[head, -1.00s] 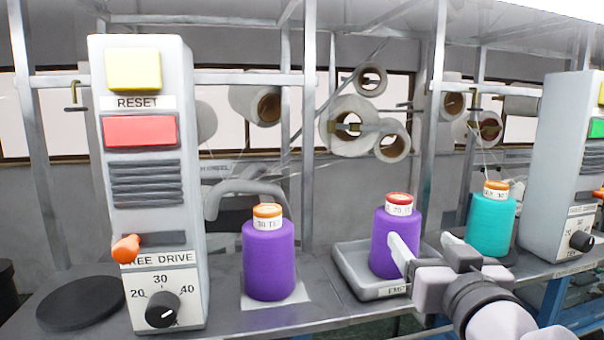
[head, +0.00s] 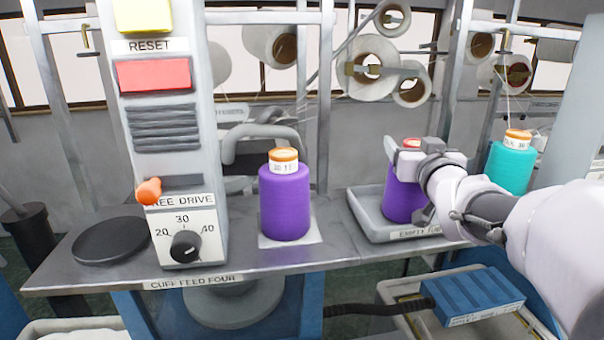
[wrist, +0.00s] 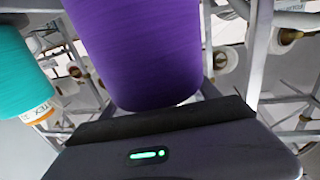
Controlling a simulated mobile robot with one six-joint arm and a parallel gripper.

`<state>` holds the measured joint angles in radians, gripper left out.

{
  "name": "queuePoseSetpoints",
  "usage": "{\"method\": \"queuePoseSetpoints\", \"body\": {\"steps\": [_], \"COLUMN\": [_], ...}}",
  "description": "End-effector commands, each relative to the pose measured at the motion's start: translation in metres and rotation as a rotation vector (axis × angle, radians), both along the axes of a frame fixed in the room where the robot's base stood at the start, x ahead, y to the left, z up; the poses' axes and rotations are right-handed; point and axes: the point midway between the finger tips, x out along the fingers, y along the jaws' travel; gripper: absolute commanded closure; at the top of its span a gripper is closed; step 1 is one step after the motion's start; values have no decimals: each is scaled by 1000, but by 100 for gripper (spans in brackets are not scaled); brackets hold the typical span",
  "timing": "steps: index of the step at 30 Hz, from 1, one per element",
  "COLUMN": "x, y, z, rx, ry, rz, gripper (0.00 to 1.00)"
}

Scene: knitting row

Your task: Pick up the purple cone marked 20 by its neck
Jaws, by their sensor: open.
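A purple cone (head: 400,203) with a red top (head: 411,143) stands upright in the grey tray (head: 365,213). My gripper (head: 402,160) is open at its upper part, in front of the neck, and hides the label. Whether the jaws straddle the neck or touch it, I cannot tell. In the wrist view a purple cone (wrist: 140,45) fills the upper middle, close to my gripper. Another purple cone (head: 284,202), with an orange top, stands upright on a pale square to the left; its label is too small to read surely.
A teal cone (head: 511,165) stands to the right, behind my arm. The grey control box (head: 165,125) with its orange lever (head: 148,191) stands at the left. A black disc (head: 112,247) lies flat beside it. A blue ribbed block (head: 475,300) is below the shelf edge.

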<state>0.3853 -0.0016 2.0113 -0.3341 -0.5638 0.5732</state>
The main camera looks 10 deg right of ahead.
Motion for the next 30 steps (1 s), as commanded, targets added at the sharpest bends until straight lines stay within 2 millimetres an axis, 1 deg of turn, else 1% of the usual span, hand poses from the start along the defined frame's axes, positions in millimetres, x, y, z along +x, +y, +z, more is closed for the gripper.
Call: {"method": "queuePoseSetpoints", "body": {"steps": [2, 6, 7, 11, 12, 14, 15, 17, 18, 30], "x": [3, 3, 3, 3, 3, 3, 3, 3, 3, 3], "y": [-1, -1, -1, -1, 0, 0, 0, 0, 0, 0], "z": [0, 0, 0, -1, -1, -1, -1, -1, -1, 1], "rx": [0, 0, 0, 0, 0, 0, 0, 0, 0, 0], "ry": [0, 0, 0, 0, 0, 0, 1, 1, 1, 2], "rz": [0, -1, 0, 0, 0, 0, 0, 0, 0, -1], "gripper": [30, 30, 32, 57, 65, 77, 85, 97, 100, 100]}}
